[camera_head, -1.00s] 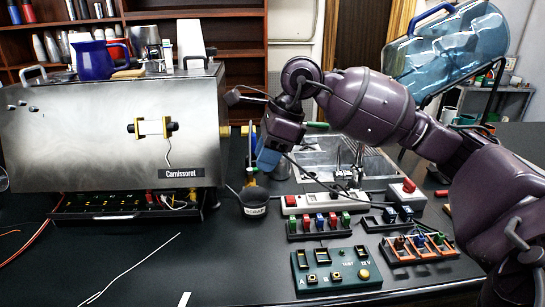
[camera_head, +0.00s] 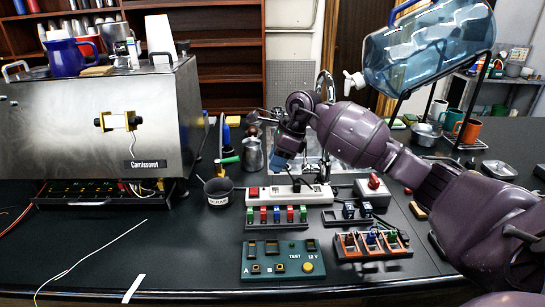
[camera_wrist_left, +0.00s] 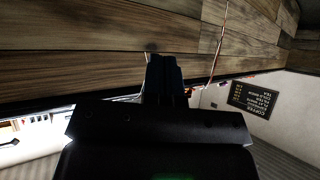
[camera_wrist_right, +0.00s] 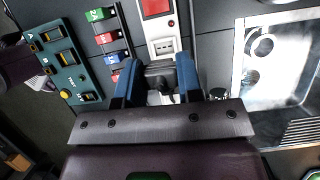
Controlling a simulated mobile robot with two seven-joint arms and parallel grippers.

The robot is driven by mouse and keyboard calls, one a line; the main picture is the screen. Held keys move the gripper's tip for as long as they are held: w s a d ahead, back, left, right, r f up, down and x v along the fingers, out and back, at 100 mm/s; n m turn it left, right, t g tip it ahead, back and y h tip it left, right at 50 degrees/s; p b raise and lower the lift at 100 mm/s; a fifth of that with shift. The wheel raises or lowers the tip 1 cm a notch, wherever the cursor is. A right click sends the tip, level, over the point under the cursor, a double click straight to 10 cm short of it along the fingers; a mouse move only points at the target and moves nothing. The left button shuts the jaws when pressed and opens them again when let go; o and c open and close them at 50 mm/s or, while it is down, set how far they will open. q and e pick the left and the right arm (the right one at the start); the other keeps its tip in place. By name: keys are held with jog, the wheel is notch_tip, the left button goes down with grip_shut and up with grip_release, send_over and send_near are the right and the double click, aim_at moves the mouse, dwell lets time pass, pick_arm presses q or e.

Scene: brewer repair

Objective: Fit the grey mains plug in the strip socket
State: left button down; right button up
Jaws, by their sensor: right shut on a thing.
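My right gripper (camera_head: 281,166) hangs above the white strip socket (camera_head: 272,194), with its blue fingers pointing down. In the right wrist view, the fingers (camera_wrist_right: 157,82) are shut on the dark grey mains plug (camera_wrist_right: 158,72). Just ahead of it is the white strip (camera_wrist_right: 163,36), with a red switch and an outlet face. The plug looks apart from the strip, but the fingers hide part of the gap. A dark plug-like piece (camera_head: 297,186) sits on the strip. My left gripper (camera_wrist_left: 164,78) shows only in its wrist view, its dark fingers together, with nothing visible between them.
A row of coloured blocks (camera_head: 277,217) and a green test board (camera_head: 283,260) lie in front of the strip. The sink (camera_wrist_right: 280,70) lies behind. The front-left counter is mostly clear.

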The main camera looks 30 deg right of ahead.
jog(key=shift+w+a, duration=0.1)
jog(key=shift+a+f+n, duration=0.15)
jog(key=shift+n, duration=0.15)
jog(key=shift+f, duration=0.15)
jog(key=shift+f+b, duration=0.35)
jog(key=shift+f, duration=0.2)
notch_tip(320, 180, down, 2)
jog(key=shift+f+b, duration=0.1)
jog(key=shift+b, duration=0.25)
jog(key=shift+f+b, duration=0.35)
jog(key=shift+f, duration=0.7)
pick_arm(q)
jog(key=shift+w+f, duration=0.3)
jog(key=shift+f, duration=0.4)
pick_arm(e)
jog(key=shift+r, duration=0.1)
pick_arm(q)
jog(key=shift+w, duration=0.15)
